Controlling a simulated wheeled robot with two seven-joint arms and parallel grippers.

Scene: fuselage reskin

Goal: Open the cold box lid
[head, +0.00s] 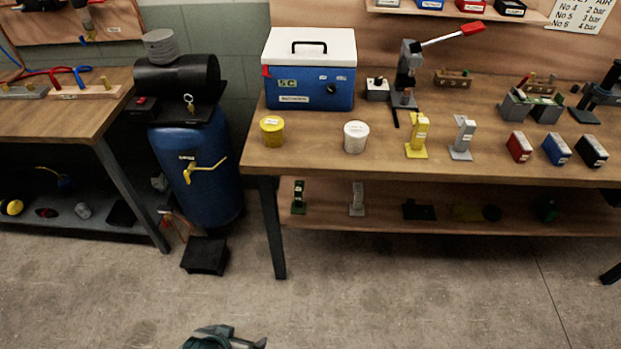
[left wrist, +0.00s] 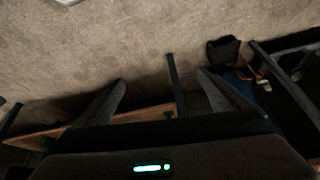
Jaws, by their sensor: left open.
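The cold box (head: 283,93) is a blue box at the left end of the right-hand workbench in the head view. Its white lid (head: 337,44) is down on the box, with a black handle on top and a red piece at its left side. My left gripper (head: 225,338) shows only in part at the bottom edge of the head view, over the floor and well short of the bench. In the left wrist view its two fingers (left wrist: 162,84) are spread with nothing between them. My right gripper is in neither view.
The workbench (head: 310,158) carries a yellow pot (head: 272,131) and a white pot (head: 355,136) in front of the box, and a red-handled press (head: 410,65) to its right. A blue compressor tank (head: 200,170) stands left of the bench.

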